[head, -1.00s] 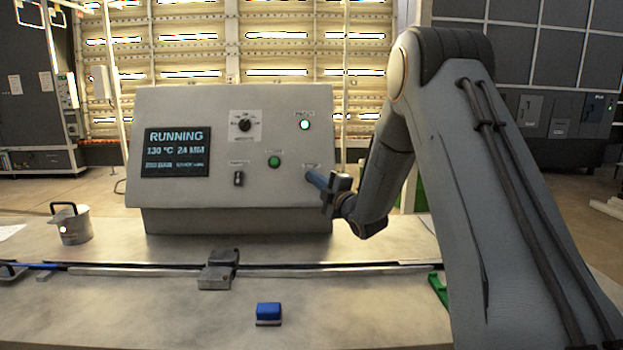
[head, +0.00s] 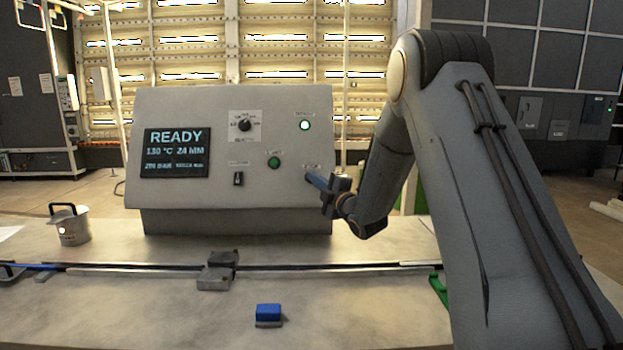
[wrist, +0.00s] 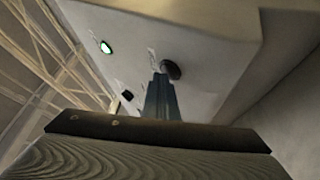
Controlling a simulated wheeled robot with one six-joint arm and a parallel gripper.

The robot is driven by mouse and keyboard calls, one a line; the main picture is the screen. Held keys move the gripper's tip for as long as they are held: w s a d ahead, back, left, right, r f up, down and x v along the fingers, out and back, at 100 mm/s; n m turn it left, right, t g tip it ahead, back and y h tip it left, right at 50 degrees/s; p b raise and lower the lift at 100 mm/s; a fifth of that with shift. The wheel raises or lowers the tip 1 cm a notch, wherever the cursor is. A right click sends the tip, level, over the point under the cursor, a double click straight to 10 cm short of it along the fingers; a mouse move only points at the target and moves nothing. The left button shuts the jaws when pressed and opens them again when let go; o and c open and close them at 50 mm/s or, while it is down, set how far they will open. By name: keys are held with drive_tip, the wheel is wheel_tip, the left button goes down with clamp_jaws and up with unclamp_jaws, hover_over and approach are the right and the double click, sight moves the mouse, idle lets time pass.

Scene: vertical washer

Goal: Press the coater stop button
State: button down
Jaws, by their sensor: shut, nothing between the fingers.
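The coater control panel (head: 270,195) is a sloped grey box on the bench, and its screen (head: 176,152) reads READY. A green button (head: 274,163) and a lit white-green lamp (head: 305,125) are on its right half. My gripper (head: 311,177) is shut and empty, with its blue fingertips at the panel's lower right, under a small label. In the wrist view the shut fingers (wrist: 160,95) reach a dark round button (wrist: 172,69) on the panel. I take this to be the stop button; in the head view my fingers hide it. I cannot tell if they still touch.
A black knob (head: 245,125) and a small switch (head: 238,178) are left of the green button. A metal pot (head: 75,230) stands at the bench's left. A blue block (head: 268,311) and a grey slider block (head: 217,270) on a rail are in front.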

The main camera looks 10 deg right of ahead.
drive_tip(key=shift+s, duration=0.1)
drive_tip(key=shift+s+a+r, duration=0.1)
drive_tip(key=shift+s+r, duration=0.3)
drive_tip(key=shift+s, duration=0.3)
drive_tip(key=s, duration=0.1)
drive_tip(key=s+r+p, duration=0.1)
drive_tip(key=s, duration=0.1)
drive_tip(key=s+r+p, duration=0.1)
drive_tip(key=shift+s+a+r, duration=0.1)
drive_tip(key=shift+s+a, duration=0.1)
drive_tip(key=shift+a, duration=0.15)
idle(0.5)
